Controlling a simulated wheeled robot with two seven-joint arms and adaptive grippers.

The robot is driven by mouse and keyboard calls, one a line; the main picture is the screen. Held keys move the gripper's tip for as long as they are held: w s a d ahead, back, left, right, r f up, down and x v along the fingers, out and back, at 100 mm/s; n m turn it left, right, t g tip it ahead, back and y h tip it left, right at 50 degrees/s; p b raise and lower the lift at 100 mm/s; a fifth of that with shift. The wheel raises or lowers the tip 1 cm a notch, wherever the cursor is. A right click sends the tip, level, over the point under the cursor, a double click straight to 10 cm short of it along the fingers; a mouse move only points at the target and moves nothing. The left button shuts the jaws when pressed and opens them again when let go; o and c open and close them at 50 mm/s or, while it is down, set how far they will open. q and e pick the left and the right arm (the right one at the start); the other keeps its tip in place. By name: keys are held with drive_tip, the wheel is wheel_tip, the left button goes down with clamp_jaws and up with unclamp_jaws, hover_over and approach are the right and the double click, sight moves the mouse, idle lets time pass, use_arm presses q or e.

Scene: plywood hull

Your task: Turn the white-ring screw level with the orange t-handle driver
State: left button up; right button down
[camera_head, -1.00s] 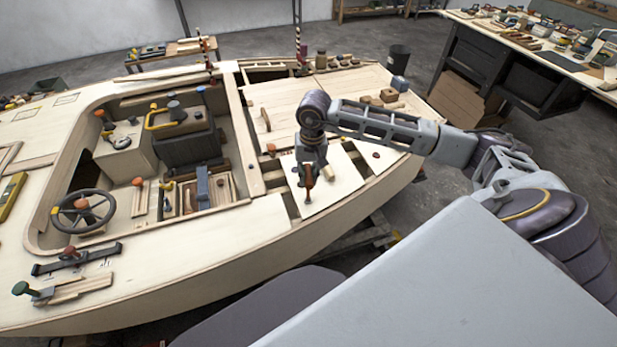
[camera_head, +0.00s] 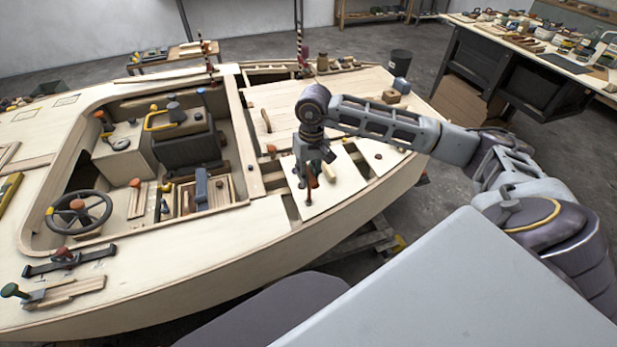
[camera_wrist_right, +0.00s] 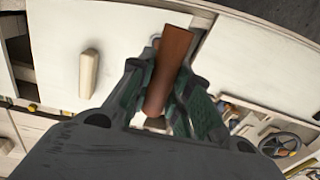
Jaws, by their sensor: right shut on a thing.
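My right gripper (camera_head: 311,186) points down over a pale panel on the right part of the plywood hull (camera_head: 250,243). It is shut on an orange-brown handle (camera_head: 311,177), which I take for the t-handle driver. In the right wrist view the handle (camera_wrist_right: 168,72) sits between the green-padded fingers (camera_wrist_right: 170,100), slightly tilted. The driver's lower end is hidden by the gripper and the handle. I cannot make out the white-ring screw; it may be hidden below the gripper. My left gripper is not in view.
A pale peg (camera_head: 329,173) stands close right of the gripper, and a dark red knob (camera_head: 378,155) lies further right. The open cockpit to the left holds a steering wheel (camera_head: 79,211) and a blue lever (camera_head: 201,185). The panel around the gripper is mostly clear.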

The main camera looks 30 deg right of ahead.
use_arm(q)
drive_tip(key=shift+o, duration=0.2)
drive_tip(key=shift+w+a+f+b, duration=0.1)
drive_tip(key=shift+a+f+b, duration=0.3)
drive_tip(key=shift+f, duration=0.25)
use_arm(e)
drive_tip(key=shift+f+n, duration=0.15)
drive_tip(key=shift+n, duration=0.45)
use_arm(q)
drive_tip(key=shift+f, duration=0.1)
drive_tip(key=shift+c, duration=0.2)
use_arm(e)
drive_tip(key=shift+a, duration=0.15)
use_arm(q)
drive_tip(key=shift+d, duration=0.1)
use_arm(e)
drive_tip(key=shift+n, duration=0.3)
